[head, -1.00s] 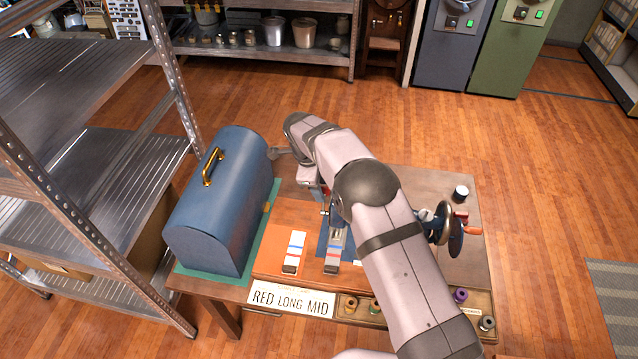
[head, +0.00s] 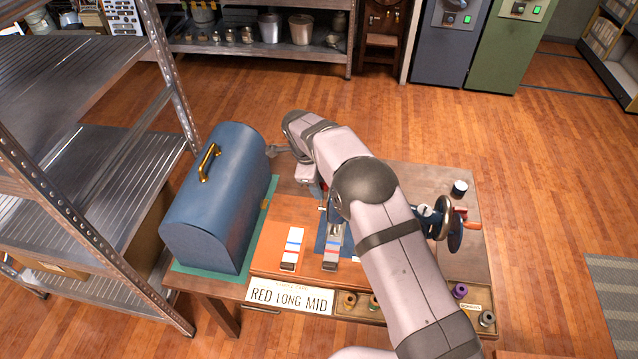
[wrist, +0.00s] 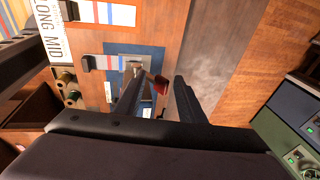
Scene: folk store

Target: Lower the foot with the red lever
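The red lever (wrist: 160,84) shows in the wrist view between my gripper's two fingers, closer to the right one. My gripper (wrist: 158,79) is open, with a clear gap between the fingers. I cannot tell whether a finger touches the lever. In the head view only a small red patch (head: 323,187) shows beside my wrist. My arm hides most of the sewing machine, and the foot cannot be made out clearly. The machine's handwheel (head: 456,229) with an orange-red handle sticks out right of my arm.
A blue domed case (head: 222,200) stands left on the table. A tray of spools (head: 459,291) is at the front edge. Metal shelving (head: 80,190) is at the left.

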